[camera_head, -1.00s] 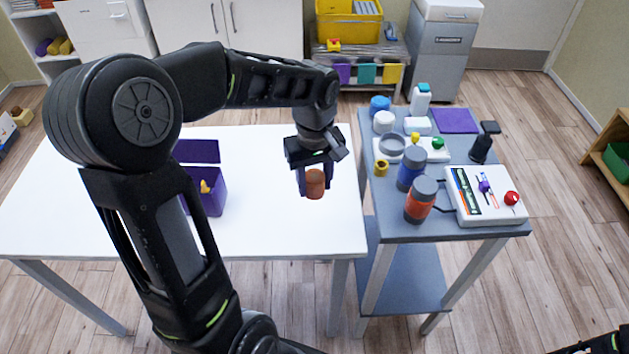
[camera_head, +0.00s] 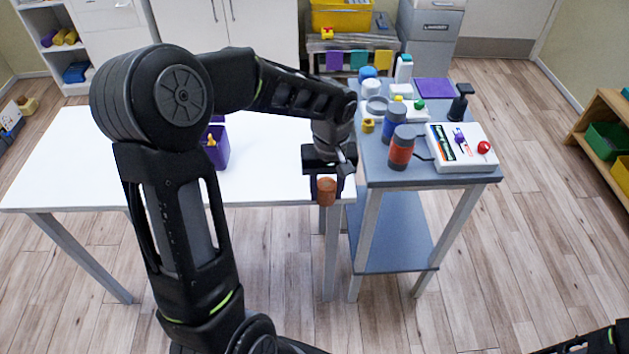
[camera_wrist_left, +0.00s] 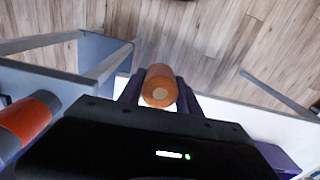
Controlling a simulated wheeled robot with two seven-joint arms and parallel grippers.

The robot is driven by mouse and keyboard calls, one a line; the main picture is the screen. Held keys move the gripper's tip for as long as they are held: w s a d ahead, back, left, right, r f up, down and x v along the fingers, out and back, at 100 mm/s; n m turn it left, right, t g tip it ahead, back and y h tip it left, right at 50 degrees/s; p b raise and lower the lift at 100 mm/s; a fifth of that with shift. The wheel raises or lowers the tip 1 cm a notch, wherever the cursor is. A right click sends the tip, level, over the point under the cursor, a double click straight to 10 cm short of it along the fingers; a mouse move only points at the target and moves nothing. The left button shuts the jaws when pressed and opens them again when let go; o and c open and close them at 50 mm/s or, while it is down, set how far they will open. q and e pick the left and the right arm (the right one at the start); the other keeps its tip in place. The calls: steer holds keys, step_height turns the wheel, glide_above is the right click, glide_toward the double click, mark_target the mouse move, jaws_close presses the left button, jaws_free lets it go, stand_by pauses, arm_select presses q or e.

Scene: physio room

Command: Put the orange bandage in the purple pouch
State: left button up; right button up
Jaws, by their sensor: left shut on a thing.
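The orange bandage (camera_head: 326,191) is a small orange-brown roll. My left gripper (camera_head: 328,186) is shut on it and holds it at the right end of the white table's front edge. In the left wrist view the bandage (camera_wrist_left: 160,86) sits between the two fingers, its round end facing the camera. The purple pouch (camera_head: 219,150) stands on the white table to the left of the gripper, with something yellow at it. My left arm hides part of the pouch. A purple patch at the lower right of the wrist view seems to be the pouch (camera_wrist_left: 278,160).
The white table (camera_head: 270,160) is clear between pouch and gripper. Right beside it stands a grey cart (camera_head: 385,172) with an orange bottle (camera_head: 401,148), a blue bottle (camera_head: 393,122), a white device (camera_head: 460,150) and a purple mat (camera_head: 434,89). My right arm shows at the lower right corner.

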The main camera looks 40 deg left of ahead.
arm_select(q)
steer(key=w+d+f+m, duration=0.4)
steer(key=d+f+m, duration=0.4)
steer(key=d+f, duration=0.2)
step_height(320, 180, down, 3)
steer(key=shift+r, duration=0.15)
steer(key=shift+d, duration=0.1)
